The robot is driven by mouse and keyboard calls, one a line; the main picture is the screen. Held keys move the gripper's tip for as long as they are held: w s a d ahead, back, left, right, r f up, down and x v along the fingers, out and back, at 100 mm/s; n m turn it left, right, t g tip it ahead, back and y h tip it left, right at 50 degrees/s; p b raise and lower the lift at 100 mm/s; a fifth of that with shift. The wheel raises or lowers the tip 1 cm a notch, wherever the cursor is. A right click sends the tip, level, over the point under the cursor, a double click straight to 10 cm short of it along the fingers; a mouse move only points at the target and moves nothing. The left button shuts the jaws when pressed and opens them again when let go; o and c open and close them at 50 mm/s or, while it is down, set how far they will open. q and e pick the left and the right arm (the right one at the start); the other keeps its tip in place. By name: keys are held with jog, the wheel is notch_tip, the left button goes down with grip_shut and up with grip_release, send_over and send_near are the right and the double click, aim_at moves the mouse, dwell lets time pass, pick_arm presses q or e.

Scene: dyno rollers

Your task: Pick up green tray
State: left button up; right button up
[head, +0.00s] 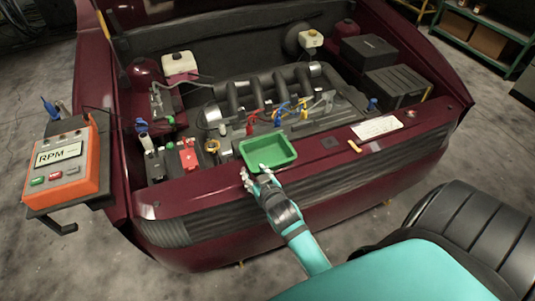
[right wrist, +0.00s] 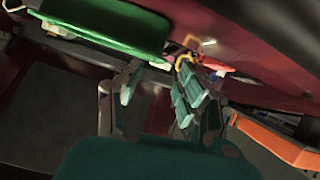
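The green tray (head: 268,150) is a small, shallow rectangular tray, empty, on the front of the car's engine bay. My right gripper (head: 256,175) is just in front of the tray's near edge, with its fingers spread and pointing toward it. In the right wrist view the tray (right wrist: 105,22) lies at the upper left, beyond the fingertips. The two finger groups of the gripper (right wrist: 155,88) stand apart there with nothing between them. Whether a fingertip touches the tray's rim cannot be told. My left gripper is not in view.
The dark red car front (head: 215,203) lies below the tray. An orange RPM meter (head: 68,160) stands at the left. A red battery clamp (head: 188,157), coloured cables and the engine (head: 265,95) lie behind and left of the tray. A white label (head: 377,128) lies to its right.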

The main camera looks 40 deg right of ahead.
aim_at(247, 162)
jog(key=shift+p+x, duration=0.5)
jog(key=shift+x, duration=3.05)
jog(key=shift+r, duration=0.25)
jog(key=shift+c, duration=0.5)
grip_shut()
